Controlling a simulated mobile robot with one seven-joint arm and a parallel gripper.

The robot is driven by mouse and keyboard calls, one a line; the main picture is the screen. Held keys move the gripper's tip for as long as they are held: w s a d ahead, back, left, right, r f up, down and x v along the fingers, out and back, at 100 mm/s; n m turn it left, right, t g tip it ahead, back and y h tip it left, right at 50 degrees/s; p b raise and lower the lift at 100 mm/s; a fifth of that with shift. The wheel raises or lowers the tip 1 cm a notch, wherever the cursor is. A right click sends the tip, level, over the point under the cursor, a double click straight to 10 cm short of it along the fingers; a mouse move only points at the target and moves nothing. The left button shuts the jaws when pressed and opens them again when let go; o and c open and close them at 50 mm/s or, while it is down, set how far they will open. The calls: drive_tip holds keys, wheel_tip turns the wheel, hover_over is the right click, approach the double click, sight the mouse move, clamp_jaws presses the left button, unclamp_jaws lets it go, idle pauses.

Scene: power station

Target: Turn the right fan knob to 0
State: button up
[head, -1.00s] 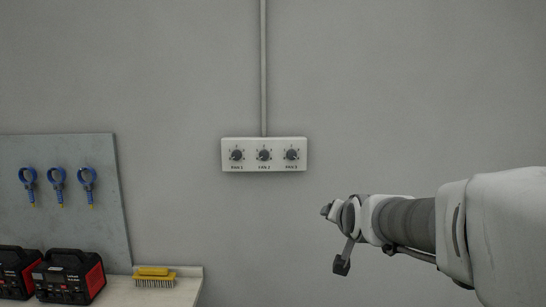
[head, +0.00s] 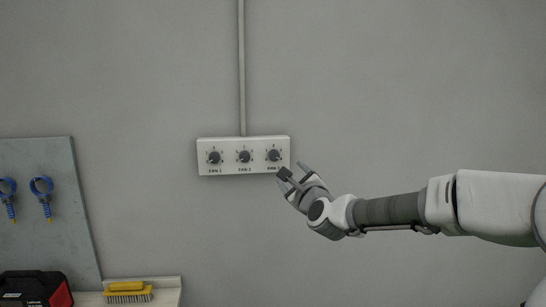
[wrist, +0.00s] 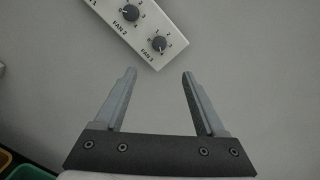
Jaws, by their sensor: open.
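The white fan panel (head: 243,168) is fixed to the grey wall with a row of three dark knobs. The right knob, FAN 3 (head: 273,155), is at the panel's right end; it also shows in the wrist view (wrist: 159,43). The middle knob, FAN 2 (head: 244,156), and the left knob, FAN 1 (head: 214,157), sit beside it. My gripper (head: 293,172) is just below and right of the FAN 3 knob in the head view. In the wrist view my gripper (wrist: 159,73) is open and empty, with the FAN 3 knob beyond its fingertips, between their lines.
A grey conduit (head: 242,70) runs up from the panel. At lower left are a board (head: 60,220) with blue-handled tools (head: 42,186), a black and red box (head: 36,290), and a yellow brush (head: 127,292) on a bench. The wall around the panel is clear.

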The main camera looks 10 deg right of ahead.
sight(275, 156)
drive_tip(key=w+p, duration=0.1)
drive_tip(key=w, duration=0.4)
drive_tip(key=w+a+p, duration=0.1)
drive_tip(key=w, duration=0.5)
drive_tip(key=w+p, duration=0.1)
drive_tip(key=w, duration=0.5)
drive_tip(key=shift+w+a, duration=0.1)
drive_tip(key=shift+a, duration=0.15)
clamp_jaws()
